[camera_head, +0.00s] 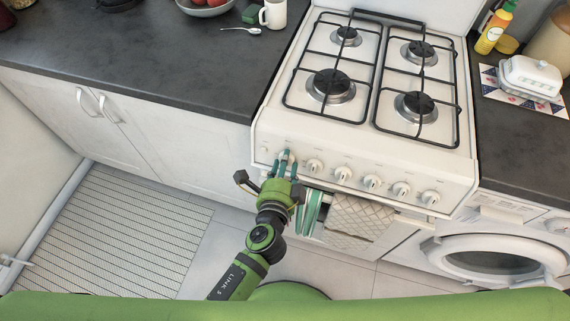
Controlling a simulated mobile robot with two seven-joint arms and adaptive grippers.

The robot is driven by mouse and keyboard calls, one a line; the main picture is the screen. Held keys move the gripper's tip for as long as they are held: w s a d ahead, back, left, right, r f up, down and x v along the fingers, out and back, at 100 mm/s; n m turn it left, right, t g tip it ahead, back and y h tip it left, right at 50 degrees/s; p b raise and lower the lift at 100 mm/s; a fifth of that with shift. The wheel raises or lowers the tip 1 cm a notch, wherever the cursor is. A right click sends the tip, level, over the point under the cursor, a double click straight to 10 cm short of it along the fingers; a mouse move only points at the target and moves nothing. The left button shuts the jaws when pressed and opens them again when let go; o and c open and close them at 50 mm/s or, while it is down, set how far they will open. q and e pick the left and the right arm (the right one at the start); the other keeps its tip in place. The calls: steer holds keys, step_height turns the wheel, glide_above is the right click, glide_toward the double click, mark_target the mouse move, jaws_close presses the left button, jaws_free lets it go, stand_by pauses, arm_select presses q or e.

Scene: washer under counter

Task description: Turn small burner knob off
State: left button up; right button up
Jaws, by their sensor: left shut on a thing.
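The white stove (362,130) stands in the middle of the head view, with a row of several knobs (343,174) along its front panel. My left gripper (285,157) is at the left end of this row, its green fingers shut on the leftmost large knob (285,154). The fingers hide most of that knob, so its turn angle cannot be told. The hob carries burners of differing size; the small burner (346,36) is at the back left. No flame can be made out. My right gripper is not in view.
Towels (360,218) hang from the oven front just right of my left gripper. A washer (495,256) is at the right, under the dark counter (150,60). A butter dish (531,76) and yellow bottle (494,28) stand on the right counter. A mat (120,235) lies on the floor at left.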

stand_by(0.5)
arm_select(q)
steer(key=o, duration=1.1)
steer(key=shift+w, duration=0.1)
steer(key=shift+o, duration=0.2)
steer(key=v, duration=1.2)
steer(key=shift+a, duration=0.1)
